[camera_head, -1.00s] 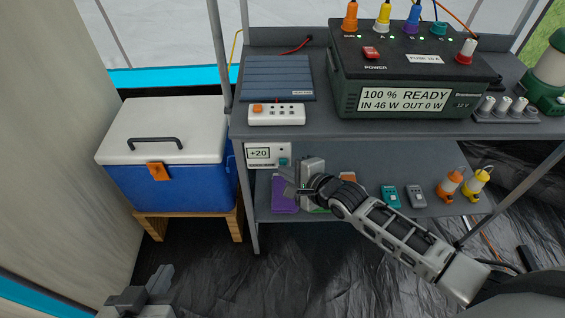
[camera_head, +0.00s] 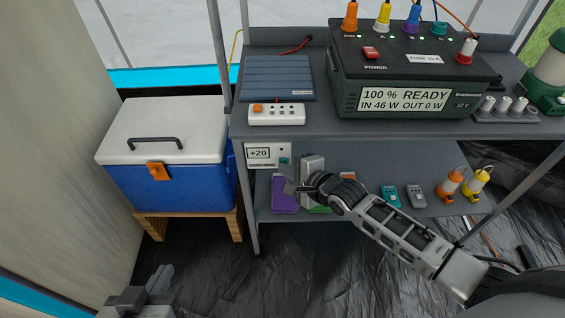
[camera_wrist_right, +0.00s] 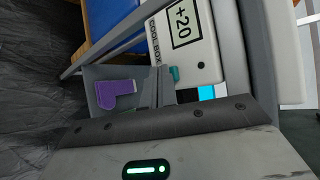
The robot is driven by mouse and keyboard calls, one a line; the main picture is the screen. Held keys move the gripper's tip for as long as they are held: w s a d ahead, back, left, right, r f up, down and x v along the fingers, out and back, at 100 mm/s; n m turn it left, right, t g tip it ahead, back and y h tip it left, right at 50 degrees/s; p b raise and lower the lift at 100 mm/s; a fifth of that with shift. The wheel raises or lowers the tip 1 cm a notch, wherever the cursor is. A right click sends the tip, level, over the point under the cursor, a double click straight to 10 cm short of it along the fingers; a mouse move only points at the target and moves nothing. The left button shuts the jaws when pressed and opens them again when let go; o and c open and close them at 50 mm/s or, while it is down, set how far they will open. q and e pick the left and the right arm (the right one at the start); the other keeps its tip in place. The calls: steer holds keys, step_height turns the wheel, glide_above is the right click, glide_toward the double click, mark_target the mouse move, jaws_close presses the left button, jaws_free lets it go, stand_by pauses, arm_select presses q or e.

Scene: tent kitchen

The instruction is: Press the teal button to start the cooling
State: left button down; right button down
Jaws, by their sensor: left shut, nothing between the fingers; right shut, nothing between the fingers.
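The cool box control panel (camera_head: 250,164) is white, with a +20 display, and hangs under the front edge of the bench top. The teal button (camera_head: 284,160) is at its lower right. The panel also shows in the right wrist view (camera_wrist_right: 205,58), with part of the teal button (camera_wrist_right: 174,72) beside my fingertips. My right gripper (camera_head: 287,177) is shut and empty, its tips just below the button; I cannot tell whether they touch it. My left gripper (camera_head: 163,278) is shut and empty at the lower left, far from the panel.
A blue cool box (camera_head: 200,185) with a white lid stands on a wooden stand at left. The power station (camera_head: 345,97) and a power strip (camera_head: 262,117) sit on the bench. The lower shelf (camera_head: 330,158) holds a purple item (camera_head: 285,197), small devices and lanterns (camera_head: 450,184).

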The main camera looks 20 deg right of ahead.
steer(key=shift+w, duration=0.1)
stand_by(0.3)
steer(key=shift+s+a+p, duration=0.1)
steer(key=shift+s+p, duration=0.3)
steer(key=shift+p, duration=0.1)
steer(key=s+a+p, duration=0.1)
steer(key=s+p, duration=0.3)
steer(key=s, duration=0.1)
steer(key=shift+s+a, duration=0.3)
steer(key=shift+s, duration=0.1)
stand_by(0.4)
